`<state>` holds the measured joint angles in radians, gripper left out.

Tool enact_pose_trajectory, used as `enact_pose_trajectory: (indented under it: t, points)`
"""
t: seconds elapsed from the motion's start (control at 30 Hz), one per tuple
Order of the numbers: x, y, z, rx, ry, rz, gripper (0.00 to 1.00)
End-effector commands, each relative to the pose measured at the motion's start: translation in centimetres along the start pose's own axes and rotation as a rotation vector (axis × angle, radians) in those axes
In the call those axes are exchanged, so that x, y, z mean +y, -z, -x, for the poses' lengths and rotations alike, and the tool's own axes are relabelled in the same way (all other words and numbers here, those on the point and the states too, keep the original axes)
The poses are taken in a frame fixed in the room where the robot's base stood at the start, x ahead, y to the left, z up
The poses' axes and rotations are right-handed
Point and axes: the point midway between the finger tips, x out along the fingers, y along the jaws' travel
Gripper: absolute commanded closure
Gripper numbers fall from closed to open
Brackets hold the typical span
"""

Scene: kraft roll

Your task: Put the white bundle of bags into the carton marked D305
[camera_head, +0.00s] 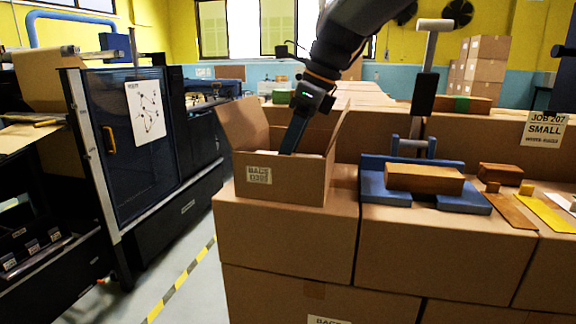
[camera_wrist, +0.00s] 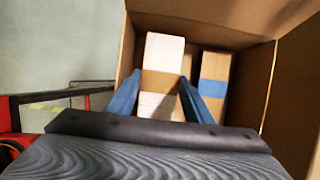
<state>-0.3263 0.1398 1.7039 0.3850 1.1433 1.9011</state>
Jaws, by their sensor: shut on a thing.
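The open carton (camera_head: 281,186) stands on top of stacked cardboard boxes, its flaps up and a label reading BAGS and what looks like D305 on its front. My gripper (camera_head: 290,146) reaches down into it from above. In the wrist view my gripper (camera_wrist: 158,108) is shut on the white bundle of bags (camera_wrist: 163,50), which has a brown band around its middle. The bundle is inside the carton (camera_wrist: 268,75), along its left side. I cannot tell whether it touches the carton floor. A brown bundle with a blue band (camera_wrist: 214,88) lies to its right in the carton.
To the right on the boxes are a blue stand (camera_head: 424,192) with a brown block (camera_head: 424,178), a yellow strip (camera_head: 545,213) and small brown blocks. A sign reading JOB 207 SMALL (camera_head: 543,129) is behind. A dark machine (camera_head: 140,140) stands left, across a floor gap.

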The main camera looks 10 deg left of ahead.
Motion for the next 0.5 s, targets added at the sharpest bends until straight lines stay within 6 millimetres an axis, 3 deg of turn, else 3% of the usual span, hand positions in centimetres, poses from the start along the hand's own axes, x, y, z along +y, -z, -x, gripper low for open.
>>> enact_pose_trajectory:
  t: [0.33,0.5]
  points:
    - [0.0,1.5,-3.4,0.001,-0.001,-0.003,0.78]
    - [0.0,1.6,-3.7,0.0,0.001,-0.001,0.78]
